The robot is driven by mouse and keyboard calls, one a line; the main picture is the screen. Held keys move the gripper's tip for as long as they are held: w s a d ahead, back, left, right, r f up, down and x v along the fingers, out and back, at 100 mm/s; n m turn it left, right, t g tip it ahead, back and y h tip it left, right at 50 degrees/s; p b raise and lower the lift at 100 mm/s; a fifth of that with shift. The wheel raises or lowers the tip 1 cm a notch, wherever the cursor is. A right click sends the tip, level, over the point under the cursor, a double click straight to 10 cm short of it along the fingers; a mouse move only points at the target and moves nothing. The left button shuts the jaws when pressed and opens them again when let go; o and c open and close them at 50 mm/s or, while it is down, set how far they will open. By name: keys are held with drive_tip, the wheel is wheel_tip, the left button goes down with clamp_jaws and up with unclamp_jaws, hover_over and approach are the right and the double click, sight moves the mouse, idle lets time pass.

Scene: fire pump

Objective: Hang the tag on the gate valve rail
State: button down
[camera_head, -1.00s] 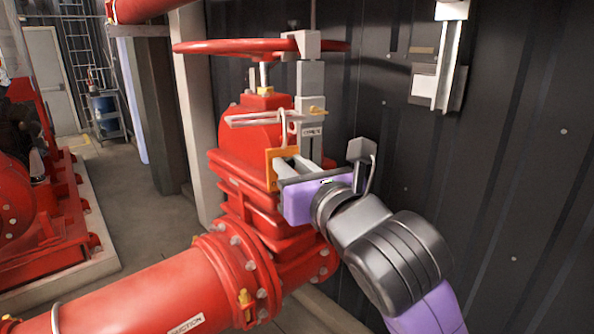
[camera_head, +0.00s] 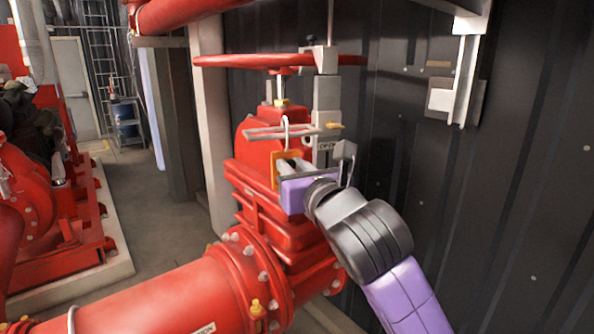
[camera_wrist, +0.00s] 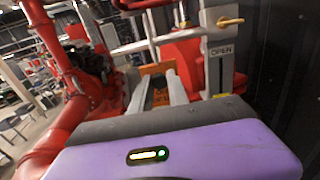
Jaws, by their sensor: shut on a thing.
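The orange tag (camera_head: 278,167) is held upright in front of the red gate valve, just below the rail; it also shows in the wrist view (camera_wrist: 158,70). Its pale hook (camera_head: 287,124) stands up from it, with the curved top above the rail's level. The rail (camera_head: 262,134) is a thin grey bar beneath the red handwheel (camera_head: 230,61). Whether the hook is over the rail or only in front of it, I cannot tell. My gripper (camera_head: 290,167) is shut on the tag, and its fingers (camera_wrist: 164,88) cover part of it in the wrist view.
A grey upright post with an "OPEN" label (camera_wrist: 222,51) and a yellow pointer (camera_head: 334,125) stands right of the rail. The dark ribbed wall (camera_head: 450,200) is close on the right, with a metal bracket (camera_head: 467,80). A red flanged pipe (camera_head: 165,295) runs below.

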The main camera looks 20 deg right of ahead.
drive_tip(key=shift+w, duration=0.65)
drive_tip(key=shift+w+f+b, duration=0.1)
drive_tip(key=shift+f+b, duration=0.85)
drive_tip(key=shift+f, duration=0.25)
drive_tip(key=c, duration=1.2)
unclamp_jaws()
